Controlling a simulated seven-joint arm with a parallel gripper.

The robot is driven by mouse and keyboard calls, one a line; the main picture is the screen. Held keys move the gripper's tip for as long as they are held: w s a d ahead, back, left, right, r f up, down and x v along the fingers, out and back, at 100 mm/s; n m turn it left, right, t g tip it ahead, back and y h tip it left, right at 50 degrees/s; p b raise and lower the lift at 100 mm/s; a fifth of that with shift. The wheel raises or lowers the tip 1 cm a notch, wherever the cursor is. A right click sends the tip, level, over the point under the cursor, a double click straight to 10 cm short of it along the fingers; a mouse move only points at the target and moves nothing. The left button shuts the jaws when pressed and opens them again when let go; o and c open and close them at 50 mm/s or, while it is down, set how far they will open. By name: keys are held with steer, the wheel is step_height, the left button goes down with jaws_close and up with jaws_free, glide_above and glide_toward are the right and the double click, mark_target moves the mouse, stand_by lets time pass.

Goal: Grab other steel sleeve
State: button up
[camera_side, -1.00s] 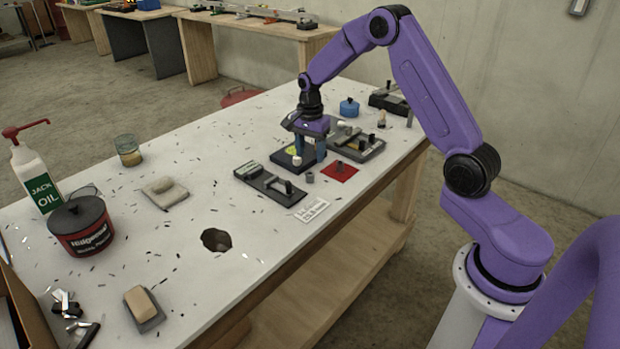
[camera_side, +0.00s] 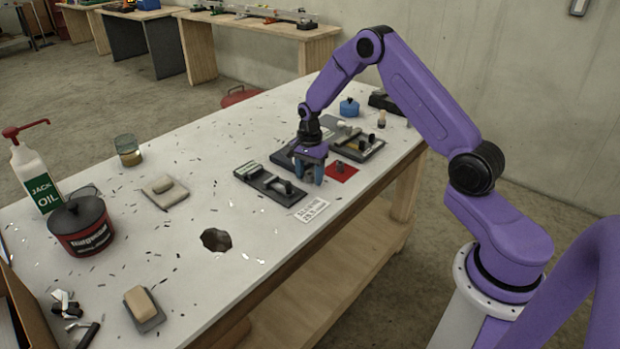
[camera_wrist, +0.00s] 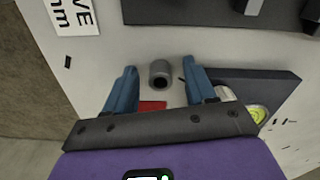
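A short grey steel sleeve (camera_wrist: 160,73) stands upright on the white bench top, its dark bore showing in the wrist view. My gripper (camera_wrist: 159,70) is open, with one blue finger on each side of the sleeve and a gap to each. In the side view my gripper (camera_side: 311,178) is low over the bench and hides this sleeve. A red mat (camera_side: 346,177) lies just right of it, with a small dark part (camera_side: 339,166) on it. The mat also shows between the fingers in the wrist view (camera_wrist: 152,106).
A dark fixture (camera_side: 262,184) lies left of my gripper. A printed label (camera_side: 312,210) lies in front. A dark plate (camera_wrist: 265,88) with a yellow-green disc (camera_wrist: 258,114) is close to one finger. Another grey fixture (camera_side: 366,148) stands behind the mat.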

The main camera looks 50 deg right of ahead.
jaws_close()
steer(key=shift+r, duration=0.1)
